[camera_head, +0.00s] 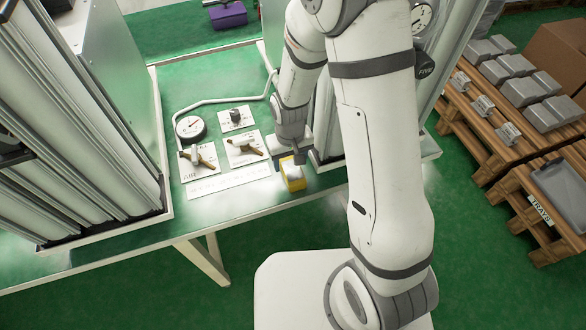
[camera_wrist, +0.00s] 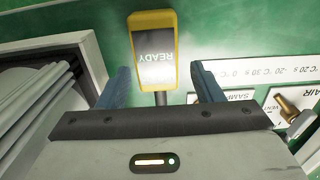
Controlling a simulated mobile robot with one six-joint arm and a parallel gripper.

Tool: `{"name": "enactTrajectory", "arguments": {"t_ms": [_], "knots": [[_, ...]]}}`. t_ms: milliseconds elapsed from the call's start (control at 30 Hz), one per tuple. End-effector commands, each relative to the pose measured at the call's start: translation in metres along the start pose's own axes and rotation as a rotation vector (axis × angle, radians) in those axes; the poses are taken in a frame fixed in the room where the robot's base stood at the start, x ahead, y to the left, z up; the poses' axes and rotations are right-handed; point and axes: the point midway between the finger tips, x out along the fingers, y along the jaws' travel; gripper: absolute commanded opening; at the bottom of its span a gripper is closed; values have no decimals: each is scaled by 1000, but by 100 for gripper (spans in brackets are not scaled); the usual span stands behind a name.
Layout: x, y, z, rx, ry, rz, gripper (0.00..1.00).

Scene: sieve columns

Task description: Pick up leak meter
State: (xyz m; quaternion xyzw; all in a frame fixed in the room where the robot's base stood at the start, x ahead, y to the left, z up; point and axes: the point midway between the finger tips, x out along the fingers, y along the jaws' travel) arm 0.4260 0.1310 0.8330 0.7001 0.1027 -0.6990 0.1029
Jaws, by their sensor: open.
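The leak meter (camera_head: 293,173) is a small yellow device on the green bench top, partly hidden by my gripper in the head view. In the wrist view the leak meter (camera_wrist: 154,50) shows its dark screen reading "READY". My gripper (camera_head: 292,155) is above it, pointing down. In the wrist view my gripper (camera_wrist: 162,88) is open, with one blue finger on each side of the meter's lower part. I cannot tell whether the fingers touch it.
Beside the meter are panels with valve levers (camera_head: 244,148), a round gauge (camera_head: 190,128) and a white label strip (camera_head: 229,181). Tall column racks (camera_head: 75,130) stand to the left. Another rack (camera_head: 325,120) stands close on the right. Pallets (camera_head: 480,125) are farther right.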

Motion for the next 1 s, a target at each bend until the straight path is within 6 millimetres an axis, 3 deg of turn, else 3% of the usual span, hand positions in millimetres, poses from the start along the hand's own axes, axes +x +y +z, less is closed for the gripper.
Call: {"name": "enactTrajectory", "arguments": {"t_ms": [333, 667, 1000], "knots": [[41, 5, 3, 6, -3, 0, 60], [48, 6, 2, 7, 0, 0, 60], [48, 6, 2, 8, -1, 0, 34]]}}
